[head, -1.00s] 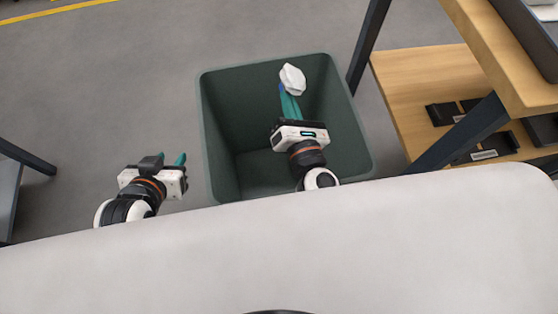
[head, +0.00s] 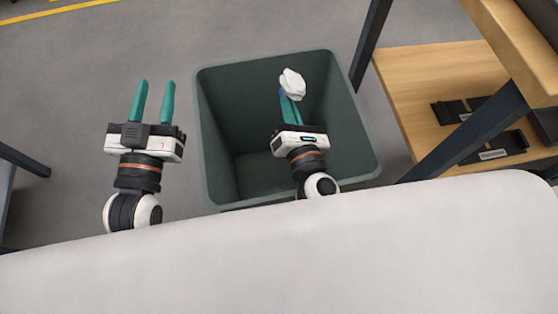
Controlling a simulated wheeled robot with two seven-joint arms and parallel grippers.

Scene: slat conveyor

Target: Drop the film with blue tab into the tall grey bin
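The film (head: 292,84) is a crumpled white piece with a small blue tab (head: 282,93) at its lower left. My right gripper (head: 288,98) is shut on the film and holds it over the opening of the tall bin (head: 204,130), which looks dark grey-green. The bin's inside looks empty where it shows; my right arm hides part of it. My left gripper (head: 154,92) is open and empty, its teal fingers apart, to the left of the bin above the floor.
A pale surface (head: 300,255) fills the near side. A wooden shelf unit (head: 415,75) with dark flat items (head: 490,147) and dark legs stands right of the bin. A dark-framed piece (head: 20,160) is at the left edge. The floor left of the bin is clear.

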